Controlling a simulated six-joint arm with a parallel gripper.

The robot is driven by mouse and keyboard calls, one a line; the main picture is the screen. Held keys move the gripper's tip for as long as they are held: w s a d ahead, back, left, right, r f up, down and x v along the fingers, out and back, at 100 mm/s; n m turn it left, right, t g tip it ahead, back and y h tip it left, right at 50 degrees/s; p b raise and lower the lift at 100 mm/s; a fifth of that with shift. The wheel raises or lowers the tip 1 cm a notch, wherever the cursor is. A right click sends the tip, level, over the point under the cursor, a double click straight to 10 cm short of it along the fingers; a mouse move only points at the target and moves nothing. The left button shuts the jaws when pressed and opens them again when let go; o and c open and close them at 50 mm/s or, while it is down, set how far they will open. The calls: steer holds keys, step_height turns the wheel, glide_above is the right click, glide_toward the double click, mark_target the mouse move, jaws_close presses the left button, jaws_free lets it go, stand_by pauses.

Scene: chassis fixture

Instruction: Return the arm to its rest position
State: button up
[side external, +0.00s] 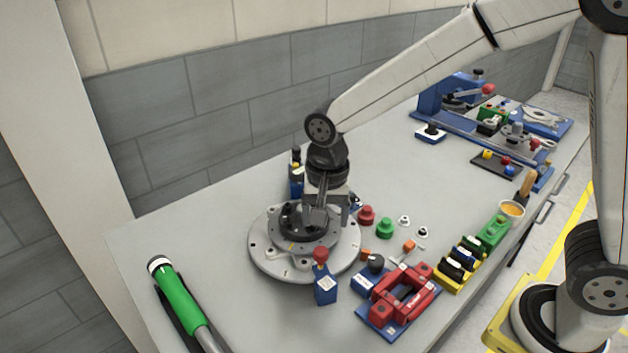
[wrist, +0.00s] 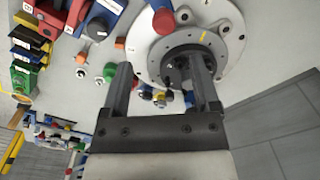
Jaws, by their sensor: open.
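My arm reaches in from the right, and my gripper (side external: 318,212) points down over the round grey fixture (side external: 266,264) on the bench. The fixture has a raised disc with a dark ring at its centre. In the wrist view my gripper (wrist: 161,66) is open, its two fingers wide apart with nothing held between them. One finger overlaps the dark hub of the fixture (wrist: 229,28) in that view. The other finger is off to the side of the fixture. I cannot tell whether a finger touches the hub.
A blue block with a red knob (side external: 325,284) stands at the fixture's front edge. A red frame on a blue base (side external: 404,297), a yellow rack (side external: 461,267) and red and green knobs (side external: 385,228) lie to the right. A green-handled tool (side external: 176,300) lies front left.

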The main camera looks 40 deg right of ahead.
steer(key=s+d+f+n+t, duration=0.2)
steer(key=s+d+f+n, duration=0.2)
steer(key=s+d+n, duration=0.4)
steer(key=s+d, duration=0.1)
steer(key=d, duration=0.3)
steer(key=shift+d+n, duration=0.15)
steer(key=shift+n, duration=0.15)
